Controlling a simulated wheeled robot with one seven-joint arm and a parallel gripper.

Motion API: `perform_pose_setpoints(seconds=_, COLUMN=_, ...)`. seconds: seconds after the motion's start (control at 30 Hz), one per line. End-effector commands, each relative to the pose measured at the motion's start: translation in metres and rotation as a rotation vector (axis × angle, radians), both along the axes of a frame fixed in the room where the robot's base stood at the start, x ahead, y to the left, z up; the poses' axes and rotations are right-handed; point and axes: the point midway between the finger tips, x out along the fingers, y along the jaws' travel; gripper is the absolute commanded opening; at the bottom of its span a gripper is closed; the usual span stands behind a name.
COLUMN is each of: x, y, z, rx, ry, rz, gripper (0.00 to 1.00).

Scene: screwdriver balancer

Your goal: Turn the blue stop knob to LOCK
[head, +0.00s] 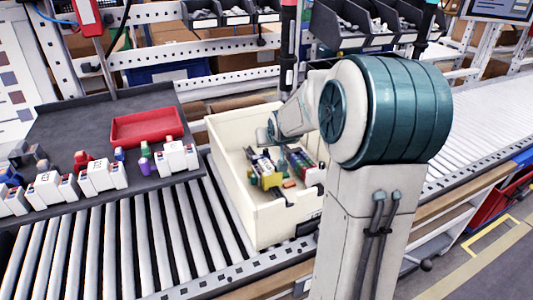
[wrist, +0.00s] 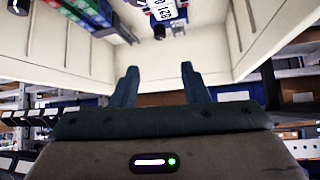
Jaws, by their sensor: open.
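I cannot make out the blue stop knob or a LOCK mark for certain in either view. My gripper (wrist: 158,68) is open in the wrist view, with two dark blue fingers apart and nothing between them. In the head view my gripper (head: 267,138) is at the cream bin, partly hidden by my wrist. Tall upright tools, one red and black (head: 288,45), hang behind the bin; my arm stands close to them in the picture.
The cream bin (head: 232,205) on the roller conveyor (head: 110,240) holds several colored parts (head: 265,170). A red tray (head: 147,127) and several white units (head: 102,175) are on the dark table at left. Black part bins (head: 235,14) line the back.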

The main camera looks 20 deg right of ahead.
Motion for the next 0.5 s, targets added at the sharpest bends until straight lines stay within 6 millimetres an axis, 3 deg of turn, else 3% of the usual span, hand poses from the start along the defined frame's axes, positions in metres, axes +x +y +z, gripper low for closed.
perform_pose_setpoints(seconds=0.5, x=0.059, y=-0.010, z=-0.063, rx=0.001, ry=0.005, rz=0.001, gripper=0.41)
